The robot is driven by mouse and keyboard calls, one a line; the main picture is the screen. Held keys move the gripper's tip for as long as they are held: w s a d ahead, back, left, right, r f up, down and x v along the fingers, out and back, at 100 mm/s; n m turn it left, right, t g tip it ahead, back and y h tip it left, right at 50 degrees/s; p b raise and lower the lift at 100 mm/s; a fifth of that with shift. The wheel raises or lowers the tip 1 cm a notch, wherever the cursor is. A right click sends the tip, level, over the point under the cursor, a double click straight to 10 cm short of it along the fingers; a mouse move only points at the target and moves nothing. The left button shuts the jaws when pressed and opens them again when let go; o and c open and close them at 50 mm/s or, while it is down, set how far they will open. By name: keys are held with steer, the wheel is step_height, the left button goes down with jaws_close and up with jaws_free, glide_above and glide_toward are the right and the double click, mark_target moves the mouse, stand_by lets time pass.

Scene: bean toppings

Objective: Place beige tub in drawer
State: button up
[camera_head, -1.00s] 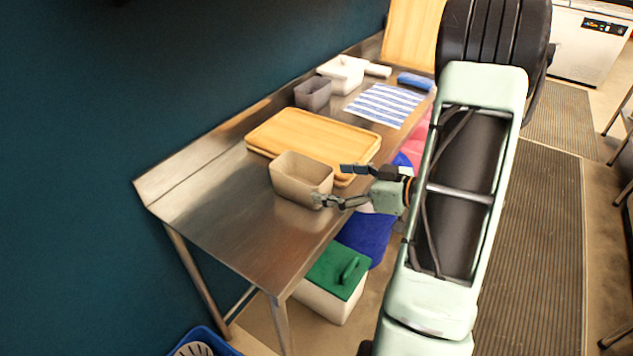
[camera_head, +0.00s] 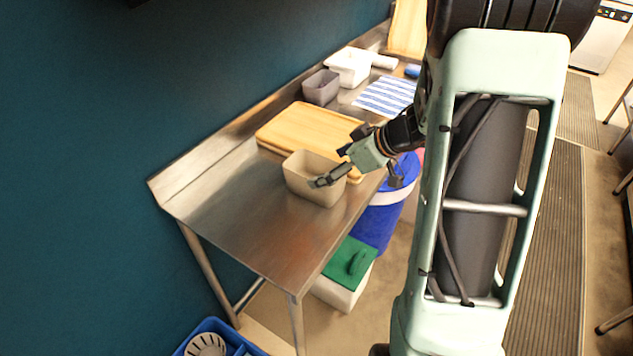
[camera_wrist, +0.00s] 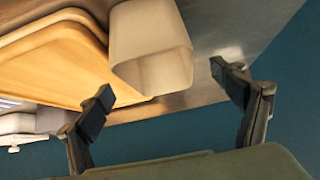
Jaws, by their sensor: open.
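The beige tub (camera_head: 312,184) stands upright and looks empty on the steel table, in front of the wooden boards. In the wrist view the tub (camera_wrist: 150,45) sits ahead of and between the fingers. My gripper (camera_head: 330,167) is open at the tub's right side, with a fingertip overlapping the tub's rim in the head view. In the wrist view my gripper (camera_wrist: 162,80) has its two fingers spread wide with nothing between the pads. I cannot tell whether a finger touches the tub. No drawer is seen in these views.
Wooden boards (camera_head: 305,127) lie right behind the tub. A grey tub (camera_head: 321,88), a white container (camera_head: 349,67) and a striped cloth (camera_head: 385,95) are farther back. The steel table (camera_head: 225,200) is clear at the front left. A green-lidded bin (camera_head: 347,265) and a blue barrel (camera_head: 378,222) stand below.

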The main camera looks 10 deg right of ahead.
mark_target(315, 172)
steer(key=shift+b+x, duration=0.6)
steer(key=shift+x, duration=2.5)
steer(key=shift+d, duration=0.15)
steer(key=c, duration=1.5)
steer(key=shift+w+r, duration=0.1)
steer(key=shift+r, duration=0.05)
